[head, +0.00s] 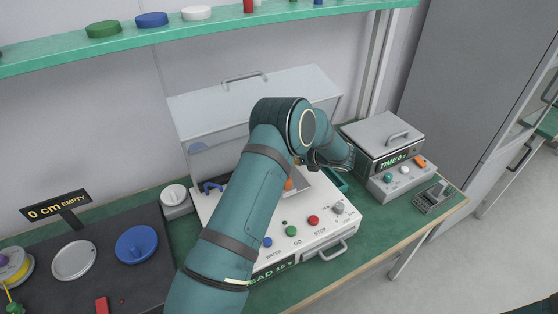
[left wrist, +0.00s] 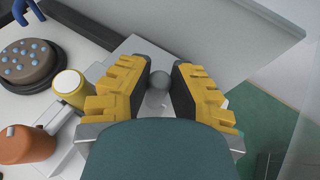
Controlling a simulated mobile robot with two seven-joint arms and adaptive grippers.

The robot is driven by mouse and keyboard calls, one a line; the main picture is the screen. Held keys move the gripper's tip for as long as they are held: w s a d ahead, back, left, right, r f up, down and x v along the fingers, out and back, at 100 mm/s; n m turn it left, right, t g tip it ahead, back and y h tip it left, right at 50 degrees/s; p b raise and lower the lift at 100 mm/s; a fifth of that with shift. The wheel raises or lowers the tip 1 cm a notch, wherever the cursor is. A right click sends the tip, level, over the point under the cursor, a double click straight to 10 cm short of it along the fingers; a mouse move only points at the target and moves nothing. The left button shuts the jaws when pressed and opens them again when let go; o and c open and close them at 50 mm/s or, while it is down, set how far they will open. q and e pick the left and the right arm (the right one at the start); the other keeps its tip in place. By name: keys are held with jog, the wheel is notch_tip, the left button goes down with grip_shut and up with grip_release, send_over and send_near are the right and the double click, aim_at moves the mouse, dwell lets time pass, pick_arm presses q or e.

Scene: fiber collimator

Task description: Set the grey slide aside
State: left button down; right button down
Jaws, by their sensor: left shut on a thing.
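My left gripper (head: 322,162) is over the right part of the white machine, and my own arm covers much of that machine. In the left wrist view, the yellow-padded fingers of the left gripper (left wrist: 162,78) are closed in on a small round grey knob (left wrist: 158,82), which appears to belong to the grey slide. A pale grey plate (left wrist: 134,47) shows beyond the fingers. I cannot tell whether the slide is lifted. My right gripper is not in view.
The white machine (head: 328,228) has coloured buttons and a raised clear lid (head: 253,90). A grey timer box (head: 378,136) stands to its right. Left is a dark mat (head: 115,285) with discs. An orange knob (left wrist: 28,144) and yellow cylinder (left wrist: 70,87) are beside the gripper.

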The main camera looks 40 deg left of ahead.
pick_arm(q)
jog(key=shift+w, duration=0.1)
jog(key=shift+s+a, duration=0.2)
jog(key=shift+s, duration=0.05)
jog(key=c, duration=0.8)
grip_release()
jog(key=shift+c, duration=0.2)
jog(key=shift+d, duration=0.15)
jog(key=v, duration=1.1)
jog(key=shift+d+r, duration=0.25)
jog(key=shift+d, duration=0.05)
